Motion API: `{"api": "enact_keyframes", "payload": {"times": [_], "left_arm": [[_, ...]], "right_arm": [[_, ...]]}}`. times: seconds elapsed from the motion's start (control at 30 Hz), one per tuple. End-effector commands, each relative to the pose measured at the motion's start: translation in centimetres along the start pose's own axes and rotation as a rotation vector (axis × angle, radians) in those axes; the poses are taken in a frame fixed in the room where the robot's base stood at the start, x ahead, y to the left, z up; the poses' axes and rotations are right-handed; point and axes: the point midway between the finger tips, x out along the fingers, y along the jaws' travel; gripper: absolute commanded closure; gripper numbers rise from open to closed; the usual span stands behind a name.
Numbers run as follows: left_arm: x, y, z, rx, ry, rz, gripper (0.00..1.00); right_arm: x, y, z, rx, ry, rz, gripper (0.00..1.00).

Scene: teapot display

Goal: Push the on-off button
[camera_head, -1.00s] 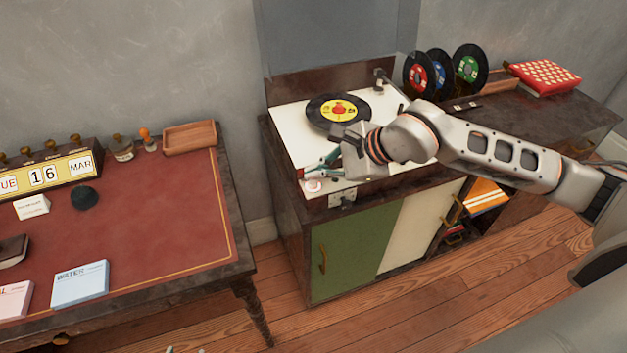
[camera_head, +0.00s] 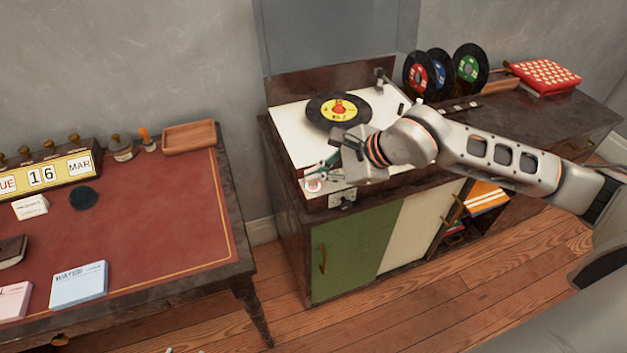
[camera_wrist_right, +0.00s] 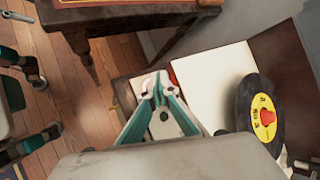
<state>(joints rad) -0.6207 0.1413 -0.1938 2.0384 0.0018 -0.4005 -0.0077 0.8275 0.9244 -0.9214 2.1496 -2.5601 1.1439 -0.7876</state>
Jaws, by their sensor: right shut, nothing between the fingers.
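The record player (camera_head: 291,133) has a white top and stands on the cabinet, with a black, yellow-labelled record (camera_head: 338,112) on it. A small round button (camera_head: 313,186) sits at its near left corner, largely covered by my right gripper. My right gripper (camera_head: 311,179) is shut and empty, its teal fingertips pointing down at this corner. I cannot tell whether the tips touch the button. In the wrist view the fingertips (camera_wrist_right: 158,85) are close together over the player's corner, beside a small red spot. A sliver of teal at the head view's bottom edge may be my left gripper.
The tonearm (camera_head: 385,82) is at the player's back right. Several records stand upright behind my right arm, near a red patterned box (camera_head: 543,76). A desk (camera_head: 140,235) with a calendar stands left, with a floor gap between it and the cabinet.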

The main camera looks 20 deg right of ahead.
Motion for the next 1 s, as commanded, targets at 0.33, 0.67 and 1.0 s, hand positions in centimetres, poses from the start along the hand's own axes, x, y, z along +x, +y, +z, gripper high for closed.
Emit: {"api": "enact_keyframes", "payload": {"times": [0.33,0.67,1.0], "left_arm": [[0.05,0.05,0.21,0.000,-0.002,0.001,0.60],[0.08,0.14,0.43,-0.001,-0.005,0.002,0.60],[-0.03,0.10,0.16,-0.001,-0.002,0.002,0.60]], "right_arm": [[0.24,0.18,-0.17,0.000,0.000,0.000,1.00],[0.50,0.36,-0.36,0.000,0.000,0.000,1.00],[0.29,0.20,-0.23,0.000,0.000,-0.001,1.00]]}}
